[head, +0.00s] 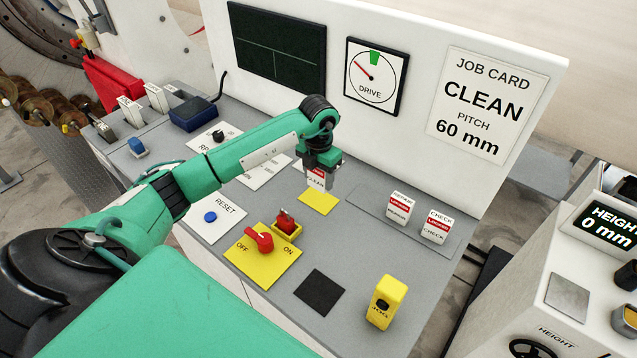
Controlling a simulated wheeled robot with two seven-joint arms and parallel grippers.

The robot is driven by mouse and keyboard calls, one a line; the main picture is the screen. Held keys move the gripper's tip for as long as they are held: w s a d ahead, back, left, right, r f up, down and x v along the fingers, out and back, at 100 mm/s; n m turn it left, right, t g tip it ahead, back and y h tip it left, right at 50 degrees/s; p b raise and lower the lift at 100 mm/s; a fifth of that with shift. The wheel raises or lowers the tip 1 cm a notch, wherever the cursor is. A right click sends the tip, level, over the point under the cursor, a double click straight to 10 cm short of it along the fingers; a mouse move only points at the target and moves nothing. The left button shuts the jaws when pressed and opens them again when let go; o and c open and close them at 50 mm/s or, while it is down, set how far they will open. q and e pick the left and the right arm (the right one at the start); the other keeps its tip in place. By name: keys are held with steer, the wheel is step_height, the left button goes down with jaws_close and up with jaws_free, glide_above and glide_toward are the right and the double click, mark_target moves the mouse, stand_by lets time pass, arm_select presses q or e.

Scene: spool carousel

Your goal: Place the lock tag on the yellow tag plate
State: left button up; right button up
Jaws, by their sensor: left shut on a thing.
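My left gripper (325,170) reaches in from the left over the console and is shut on a white tag with a red band (316,178). Its lettering seems to read CLEAN, and the jaws hide its top and right side. The tag is upright at the back edge of the yellow tag plate (318,204). I cannot tell whether it touches the plate or hangs just above it. Two similar tags stand to the right, one marked REPAIR (398,208) and one marked CHECK (437,227). My right gripper is not in view.
In front of the plate are a red OFF/ON switch (260,240) and a small red piece in a yellow holder (286,222). A black square (320,293) and a yellow JOG block (386,302) are nearer. The upright panel with the job card (487,102) stands behind.

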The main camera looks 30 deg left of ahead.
mark_target(318, 188)
arm_select(q)
step_height(318, 188, down, 4)
steer(key=shift+f+p, duration=0.2)
steer(key=shift+p, duration=0.6)
steer(key=shift+f, duration=0.35)
steer(key=o, duration=1)
steer(key=shift+r, duration=0.15)
step_height(318, 188, up, 11)
steer(key=b, duration=0.5)
steer(key=shift+r, duration=0.5)
steer(key=shift+r, duration=0.1)
